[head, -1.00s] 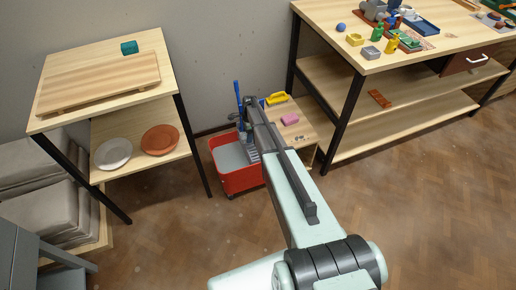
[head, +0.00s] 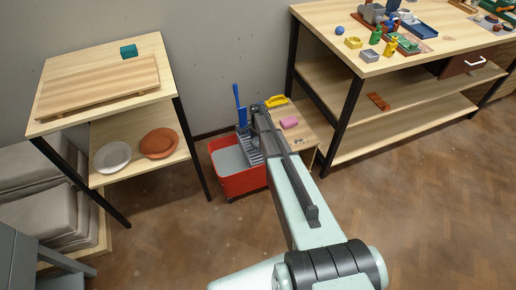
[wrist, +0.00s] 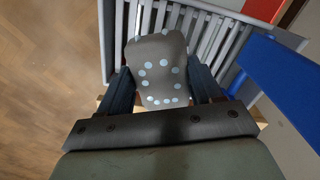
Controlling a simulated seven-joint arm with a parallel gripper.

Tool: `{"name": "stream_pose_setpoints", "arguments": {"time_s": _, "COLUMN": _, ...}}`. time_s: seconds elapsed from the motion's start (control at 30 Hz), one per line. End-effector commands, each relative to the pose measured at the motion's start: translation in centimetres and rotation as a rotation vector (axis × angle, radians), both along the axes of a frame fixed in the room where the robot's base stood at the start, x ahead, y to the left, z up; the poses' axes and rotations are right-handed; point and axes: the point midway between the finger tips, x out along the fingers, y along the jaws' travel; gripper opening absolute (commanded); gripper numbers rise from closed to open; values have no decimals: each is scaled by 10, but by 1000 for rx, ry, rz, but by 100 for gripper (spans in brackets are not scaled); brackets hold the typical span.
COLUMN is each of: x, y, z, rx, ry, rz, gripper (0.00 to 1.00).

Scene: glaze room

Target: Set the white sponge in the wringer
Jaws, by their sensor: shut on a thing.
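My gripper (wrist: 162,78) is shut on a grey-brown dotted block (wrist: 158,60) with pale blue dots, held between its two dark fingers in the wrist view. I see no plainly white sponge, and I cannot tell whether this block is it. The wringer (head: 246,150) is a grey slatted frame on a red bucket (head: 240,183) with an upright blue handle (head: 238,98). In the wrist view its slats (wrist: 205,28) lie beyond and around the block; I cannot tell whether they touch. In the head view my arm hides the block and part of the wringer.
A low wooden table (head: 308,133) right of the bucket holds a pink block (head: 289,122) and a yellow object (head: 276,101). A shelf table with plates (head: 113,157) stands left, and a workbench (head: 368,68) with several small objects stands right. Floor in front is clear.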

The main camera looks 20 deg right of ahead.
Motion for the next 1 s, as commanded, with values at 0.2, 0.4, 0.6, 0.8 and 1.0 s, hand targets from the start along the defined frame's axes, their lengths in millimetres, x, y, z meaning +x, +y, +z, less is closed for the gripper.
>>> {"name": "stream_pose_setpoints", "arguments": {"time_s": 0.2, "x": 1, "y": 0, "z": -31, "rx": 1, "ry": 1, "rz": -1, "gripper": 40}}
{"name": "stream_pose_setpoints", "arguments": {"time_s": 0.4, "x": 1, "y": 0, "z": -46, "rx": 1, "ry": 1, "rz": -2, "gripper": 40}}
{"name": "stream_pose_setpoints", "arguments": {"time_s": 0.6, "x": 1, "y": 0, "z": -68, "rx": 1, "ry": 1, "rz": -2, "gripper": 40}}
{"name": "stream_pose_setpoints", "arguments": {"time_s": 0.8, "x": 0, "y": 0, "z": -68, "rx": 1, "ry": 0, "rz": -2, "gripper": 40}}
{"name": "stream_pose_setpoints", "arguments": {"time_s": 1.0, "x": 0, "y": 0, "z": -71, "rx": 1, "ry": 0, "rz": -2, "gripper": 40}}
